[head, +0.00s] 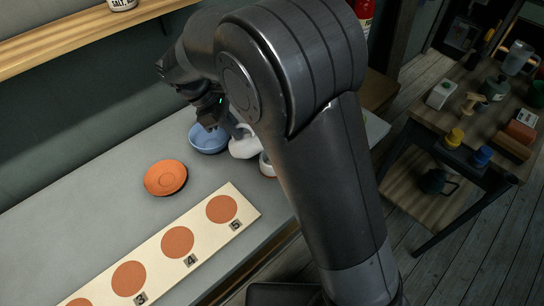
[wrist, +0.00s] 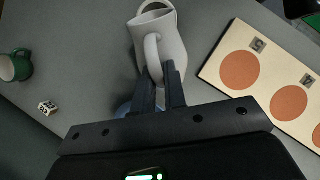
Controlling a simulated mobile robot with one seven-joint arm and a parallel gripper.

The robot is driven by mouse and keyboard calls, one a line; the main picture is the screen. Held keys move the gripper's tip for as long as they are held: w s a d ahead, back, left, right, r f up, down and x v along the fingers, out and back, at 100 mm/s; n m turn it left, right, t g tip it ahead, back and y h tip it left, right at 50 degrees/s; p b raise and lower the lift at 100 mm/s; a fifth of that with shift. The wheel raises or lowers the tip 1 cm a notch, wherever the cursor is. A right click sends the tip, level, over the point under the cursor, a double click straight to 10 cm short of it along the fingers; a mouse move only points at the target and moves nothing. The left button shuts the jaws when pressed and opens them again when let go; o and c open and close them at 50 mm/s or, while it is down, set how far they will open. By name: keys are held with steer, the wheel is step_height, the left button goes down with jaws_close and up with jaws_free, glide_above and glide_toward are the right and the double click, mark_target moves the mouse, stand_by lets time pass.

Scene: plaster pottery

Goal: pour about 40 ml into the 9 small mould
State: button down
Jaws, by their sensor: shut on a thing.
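My gripper (wrist: 165,72) is shut on the handle of a white jug (wrist: 172,42). The jug also shows in the head view (head: 243,148), partly behind my arm. Its opening faces away from my gripper in the wrist view; I cannot tell its exact tilt or its contents. A second rim shows just beyond the jug's mouth; in the head view a small pale cup (head: 266,166) stands beside the jug, partly hidden by my arm. No mould that I can read as 9 is in view.
A pale board (head: 201,237) bears terracotta discs with tags; 3, 4 and 5 are readable. An orange saucer (head: 165,178) and a blue bowl (head: 207,139) stand on the grey counter (head: 95,190). A green mug (wrist: 16,66) and small marked block (wrist: 47,108) are at left.

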steer(key=shift+d+r, duration=0.15)
steer(key=shift+r, duration=0.05)
steer(key=shift+d+f+y, duration=0.1)
steer(key=shift+d+y, duration=0.4)
steer(key=shift+y, duration=0.4)
stand_by(0.4)
steer(key=shift+a, duration=0.3)
stand_by(0.4)
steer(key=shift+d+y+p, duration=0.15)
steer(key=shift+y+p, duration=0.2)
steer(key=shift+y, duration=0.05)
steer(key=shift+r, duration=0.3)
steer(key=shift+d+r+y, duration=0.2)
steer(key=shift+r+y, duration=0.1)
steer(key=shift+y, duration=0.3)
steer(key=shift+d+f+y, duration=0.15)
steer(key=shift+d+y, duration=0.05)
steer(key=shift+y, duration=0.1)
stand_by(0.6)
